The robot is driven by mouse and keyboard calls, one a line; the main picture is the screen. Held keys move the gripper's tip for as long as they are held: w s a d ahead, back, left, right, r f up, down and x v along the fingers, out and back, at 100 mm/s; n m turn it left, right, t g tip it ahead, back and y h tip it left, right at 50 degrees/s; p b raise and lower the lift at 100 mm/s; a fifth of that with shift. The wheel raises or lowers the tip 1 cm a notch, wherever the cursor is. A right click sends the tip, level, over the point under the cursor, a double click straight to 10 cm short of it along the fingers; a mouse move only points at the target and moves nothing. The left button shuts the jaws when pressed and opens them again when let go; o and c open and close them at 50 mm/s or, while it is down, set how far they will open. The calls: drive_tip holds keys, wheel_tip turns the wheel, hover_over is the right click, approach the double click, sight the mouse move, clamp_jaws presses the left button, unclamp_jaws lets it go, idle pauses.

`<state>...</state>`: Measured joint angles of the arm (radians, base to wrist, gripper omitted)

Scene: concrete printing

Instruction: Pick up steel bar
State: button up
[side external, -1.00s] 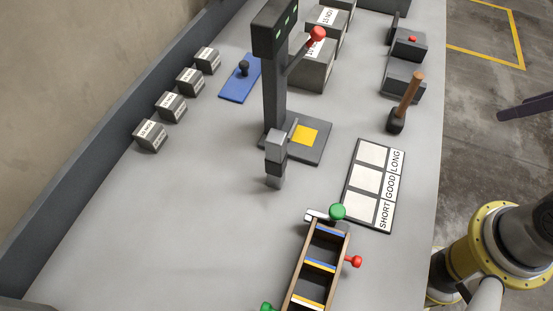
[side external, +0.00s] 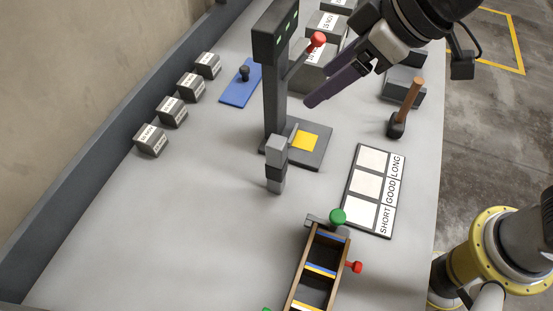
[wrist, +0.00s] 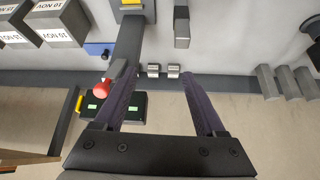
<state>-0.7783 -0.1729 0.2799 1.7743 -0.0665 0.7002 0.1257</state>
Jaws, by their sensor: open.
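My gripper (side external: 322,88) is open and empty, high over the table near the press column, with its dark purple fingers pointing down and left. In the wrist view the fingers (wrist: 158,75) are spread wide with nothing held between them. An upright grey bar-like piece with a black middle band (side external: 276,165) stands in front of the press, below and left of my gripper. What seems to be this piece also shows in the wrist view (wrist: 182,28). I cannot tell for certain whether it is the steel bar. A short grey piece (side external: 315,221) lies at the mould's far end.
The dark press (side external: 275,95) with a red-knobbed lever (side external: 317,40) stands close to my fingers. A wooden mould (side external: 312,270), a SHORT/GOOD/LONG board (side external: 374,190), a mallet (side external: 404,108), a blue plate (side external: 240,85) and several labelled cubes (side external: 171,112) surround it. The left-front table is clear.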

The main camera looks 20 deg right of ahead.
sight(281, 143)
drive_tip(key=shift+n+g, duration=0.4)
drive_tip(key=shift+n, duration=0.1)
drive_tip(key=a+f, duration=0.2)
drive_tip(key=f, duration=0.1)
drive_tip(key=a+f, duration=0.2)
drive_tip(key=f, duration=0.1)
drive_tip(key=a+f, duration=0.1)
drive_tip(key=f, duration=0.2)
drive_tip(key=shift+w+a, duration=0.15)
drive_tip(key=shift+a, duration=0.25)
drive_tip(key=shift+s+d+f+x, duration=0.1)
drive_tip(key=shift+d+x, duration=0.05)
drive_tip(key=shift+x, duration=0.8)
drive_tip(key=shift+s+d+f+x, duration=0.1)
drive_tip(key=shift+d+x, duration=0.05)
drive_tip(key=shift+x, duration=0.75)
drive_tip(key=shift+s+d+f+x, duration=0.1)
drive_tip(key=shift+d+x, duration=0.05)
drive_tip(key=shift+x, duration=0.8)
drive_tip(key=shift+r, duration=0.1)
clamp_jaws()
drive_tip(key=shift+r, duration=0.15)
